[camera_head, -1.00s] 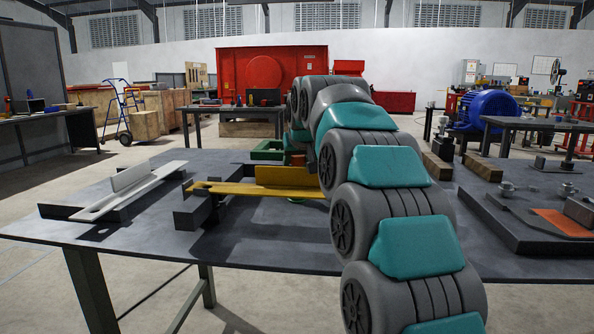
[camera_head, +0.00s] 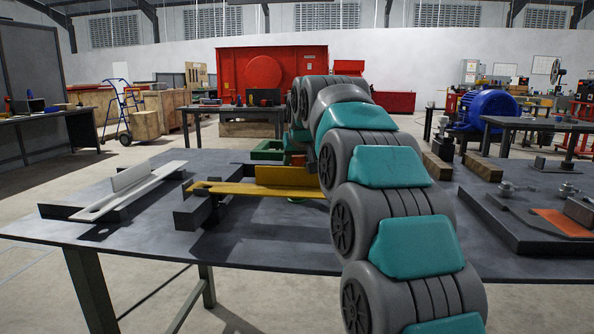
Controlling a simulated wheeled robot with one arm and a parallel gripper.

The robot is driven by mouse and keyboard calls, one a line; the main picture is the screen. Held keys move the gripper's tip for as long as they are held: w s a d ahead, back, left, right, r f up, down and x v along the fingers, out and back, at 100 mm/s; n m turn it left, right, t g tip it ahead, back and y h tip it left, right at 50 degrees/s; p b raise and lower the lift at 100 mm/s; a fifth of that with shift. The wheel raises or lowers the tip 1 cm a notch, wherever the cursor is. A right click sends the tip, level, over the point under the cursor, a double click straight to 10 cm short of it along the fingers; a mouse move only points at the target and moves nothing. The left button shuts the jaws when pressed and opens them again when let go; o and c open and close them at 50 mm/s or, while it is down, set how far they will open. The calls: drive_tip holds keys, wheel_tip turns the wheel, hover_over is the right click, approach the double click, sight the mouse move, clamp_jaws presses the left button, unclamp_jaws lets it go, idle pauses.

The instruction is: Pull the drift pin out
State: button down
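I cannot make out the drift pin in this view. A yellow angle-shaped part (camera_head: 235,188) lies across dark blocks (camera_head: 196,212) on the dark table, and its right end passes behind my arm. A grey angle-shaped part (camera_head: 130,192) with a slot at its near end rests on other dark blocks to the left. My grey and teal arm rises from the lower right, arches over the table and comes down behind the yellow part's right end. My arm covers its own far end, so I cannot see my gripper or whether it touches anything.
A green open frame or tray (camera_head: 268,150) sits behind the yellow part. A dark raised plate (camera_head: 520,222) with metal fittings and an orange piece (camera_head: 562,222) stands on the right. The table's front left (camera_head: 130,240) is clear. A blue motor (camera_head: 487,108) stands farther back.

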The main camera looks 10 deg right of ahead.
drive_tip(key=shift+r+p, duration=0.45)
drive_tip(key=shift+r, duration=0.2)
idle(0.6)
drive_tip(key=shift+r+p, duration=1.9)
drive_tip(key=shift+r, duration=3.55)
